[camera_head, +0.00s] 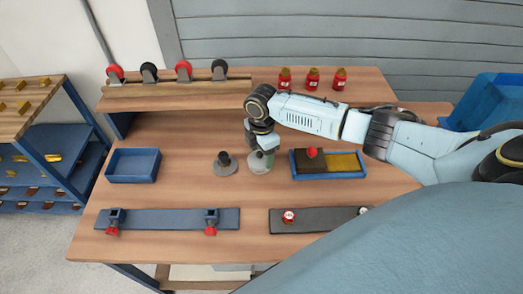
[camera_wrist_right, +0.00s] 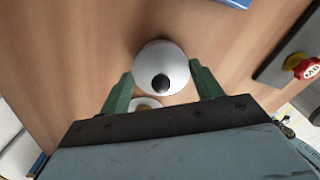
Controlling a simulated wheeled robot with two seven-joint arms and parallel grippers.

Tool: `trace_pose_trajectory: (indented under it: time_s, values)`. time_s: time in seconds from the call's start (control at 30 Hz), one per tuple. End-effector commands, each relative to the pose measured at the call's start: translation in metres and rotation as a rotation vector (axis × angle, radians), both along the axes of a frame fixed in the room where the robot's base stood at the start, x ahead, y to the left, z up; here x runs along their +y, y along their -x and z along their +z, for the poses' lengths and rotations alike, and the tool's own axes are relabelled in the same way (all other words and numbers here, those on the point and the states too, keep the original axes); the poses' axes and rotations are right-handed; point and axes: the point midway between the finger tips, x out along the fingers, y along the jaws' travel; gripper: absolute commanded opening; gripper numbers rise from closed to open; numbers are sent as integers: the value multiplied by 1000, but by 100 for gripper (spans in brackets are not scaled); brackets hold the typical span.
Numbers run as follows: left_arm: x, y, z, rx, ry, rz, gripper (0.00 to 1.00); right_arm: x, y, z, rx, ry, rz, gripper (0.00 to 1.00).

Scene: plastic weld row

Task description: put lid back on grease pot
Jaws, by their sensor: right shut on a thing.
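The lid (camera_wrist_right: 161,54) is a pale round piece with a black knob. In the right wrist view it lies between the two green fingers of my right gripper (camera_wrist_right: 161,70), which is shut on it. In the head view my right gripper (camera_head: 262,153) points down over the table, just right of a grey disc with a dark upright stub (camera_head: 223,164). A small pale ring with a tan middle (camera_wrist_right: 145,103) shows partly behind the lid; it may be the grease pot, but I cannot tell. My left gripper is not in view.
A blue tray (camera_head: 132,178) is at the left. A blue tray with a yellow part (camera_head: 345,174) is close right of the gripper. Dark strips with red knobs (camera_head: 160,218) lie along the front edge. Red bottles (camera_head: 312,81) and castors stand at the back.

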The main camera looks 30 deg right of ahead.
Motion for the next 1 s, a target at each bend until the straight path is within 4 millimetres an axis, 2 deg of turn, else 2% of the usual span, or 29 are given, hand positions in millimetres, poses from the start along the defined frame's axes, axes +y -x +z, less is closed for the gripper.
trace_pose_trajectory:
  time_s: [1.0]
  values:
    - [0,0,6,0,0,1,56,0,0,-1,-1,0,1,43]
